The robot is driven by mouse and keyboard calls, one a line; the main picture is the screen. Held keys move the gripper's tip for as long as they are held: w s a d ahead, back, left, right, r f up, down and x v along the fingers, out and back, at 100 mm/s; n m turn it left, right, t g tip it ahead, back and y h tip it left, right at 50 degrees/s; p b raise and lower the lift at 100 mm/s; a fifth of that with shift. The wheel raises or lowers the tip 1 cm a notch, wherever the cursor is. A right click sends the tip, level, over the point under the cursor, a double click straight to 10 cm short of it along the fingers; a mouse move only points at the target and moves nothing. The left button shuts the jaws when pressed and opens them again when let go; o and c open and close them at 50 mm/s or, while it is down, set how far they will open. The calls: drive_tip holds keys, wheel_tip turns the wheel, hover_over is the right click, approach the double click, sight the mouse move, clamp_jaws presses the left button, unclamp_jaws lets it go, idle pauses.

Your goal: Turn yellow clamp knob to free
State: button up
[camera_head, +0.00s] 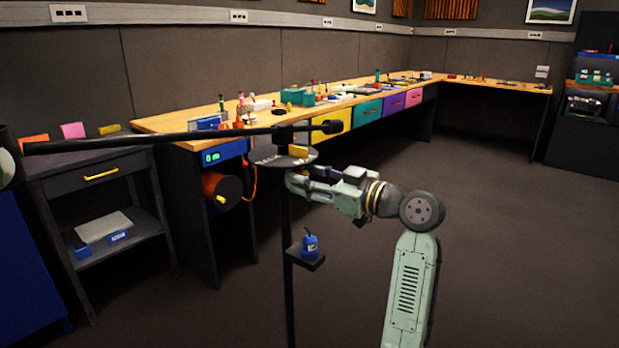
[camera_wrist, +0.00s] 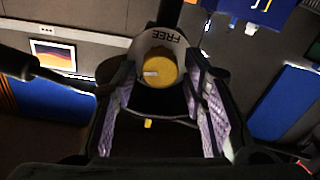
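The yellow clamp knob (camera_wrist: 158,70) shows in the wrist view as a round disc with a short pale mark pointing left. It sits on a pale collar (camera_wrist: 180,48) with the word FREE upside down above the knob. In the head view something yellow, apparently the knob (camera_head: 299,151), is on the round plate of a black stand (camera_head: 286,220). My gripper (camera_wrist: 160,82) is open, with its purple-lined fingers left and right of the knob. No finger contact with the knob can be made out. In the head view my gripper (camera_head: 294,182) is just below the plate.
A long black boom (camera_head: 190,136) reaches left from the stand. A small shelf (camera_head: 306,258) on the post carries a blue bottle (camera_head: 310,243). A wooden workbench (camera_head: 175,124) with many small items runs behind. Open floor (camera_head: 500,240) lies to the right.

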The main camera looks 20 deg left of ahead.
clamp_jaws()
drive_tip(key=shift+r+m+p, duration=0.2)
drive_tip(key=shift+m+p, duration=0.7)
drive_tip(key=shift+m, duration=0.3)
drive_tip(key=shift+f+m+p, duration=0.2)
drive_tip(key=shift+m+p, duration=0.4)
drive_tip(key=shift+m, duration=0.6)
drive_tip(key=shift+o, duration=1.5)
unclamp_jaws()
drive_tip(key=shift+d, duration=0.1)
drive_tip(key=v, duration=1.2)
